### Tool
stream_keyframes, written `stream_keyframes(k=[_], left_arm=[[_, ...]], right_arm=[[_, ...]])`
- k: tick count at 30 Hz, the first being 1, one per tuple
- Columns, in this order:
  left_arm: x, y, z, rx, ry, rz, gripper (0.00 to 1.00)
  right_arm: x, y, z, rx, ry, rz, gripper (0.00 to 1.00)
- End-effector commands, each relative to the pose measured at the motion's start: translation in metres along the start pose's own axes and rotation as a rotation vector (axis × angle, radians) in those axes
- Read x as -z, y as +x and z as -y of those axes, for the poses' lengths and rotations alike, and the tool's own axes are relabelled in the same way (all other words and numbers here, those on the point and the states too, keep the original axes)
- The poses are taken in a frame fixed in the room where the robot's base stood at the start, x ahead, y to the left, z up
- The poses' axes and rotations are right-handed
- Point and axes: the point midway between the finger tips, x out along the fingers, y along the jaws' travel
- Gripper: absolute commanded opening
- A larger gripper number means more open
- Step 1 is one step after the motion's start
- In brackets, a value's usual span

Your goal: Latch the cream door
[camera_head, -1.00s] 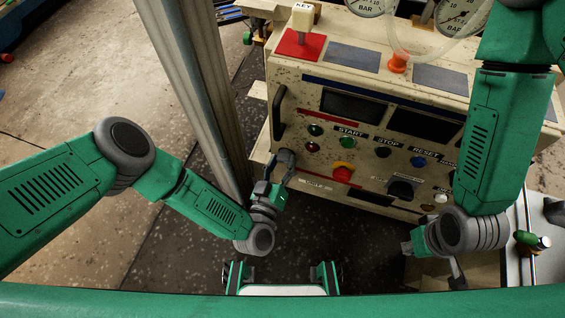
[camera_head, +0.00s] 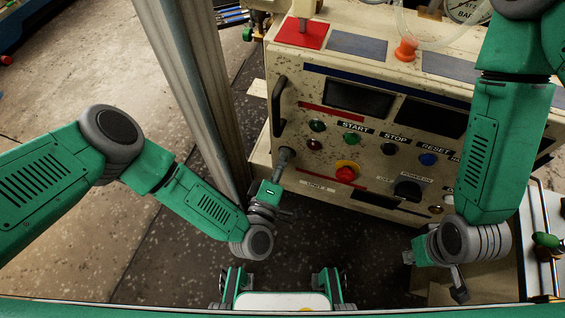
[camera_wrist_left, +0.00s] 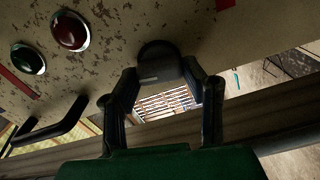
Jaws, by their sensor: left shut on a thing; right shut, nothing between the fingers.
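The cream door (camera_head: 318,172) is the worn front panel of the machine, carrying buttons and labels. A dark round-ended latch handle (camera_head: 285,154) sits at its left edge, below the black side handle (camera_head: 278,108). My left gripper (camera_head: 279,172) is at this latch handle. In the left wrist view its two fingers (camera_wrist_left: 165,82) close on either side of the dark latch handle (camera_wrist_left: 158,58). Whether the door is fully flush with the frame cannot be told. My right gripper (camera_head: 457,285) is shut and empty, low in front of the machine's right part.
A grey metal post (camera_head: 190,90) stands left of the machine, close behind my left forearm. Dark floor (camera_head: 180,240) is open below.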

Motion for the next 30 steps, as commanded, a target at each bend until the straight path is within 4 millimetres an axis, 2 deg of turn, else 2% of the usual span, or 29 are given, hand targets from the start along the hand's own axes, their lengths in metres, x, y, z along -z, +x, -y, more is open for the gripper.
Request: stream_keyframes(k=[12,29,30], left_arm=[[0.0057,0.0016,0.0040,0.002,-0.181,-0.012,0.09],[0.0066,0.0012,0.0054,0.005,-0.205,-0.013,0.09],[0.0064,0.0011,0.0054,0.005,-0.205,-0.013,0.52]], right_arm=[[-0.0006,0.0112,0.0001,0.000,0.000,0.000,0.00],[-0.0006,0.0120,0.0001,0.000,0.000,0.000,0.00],[-0.0006,0.0120,0.0001,0.000,0.000,0.000,0.00]])
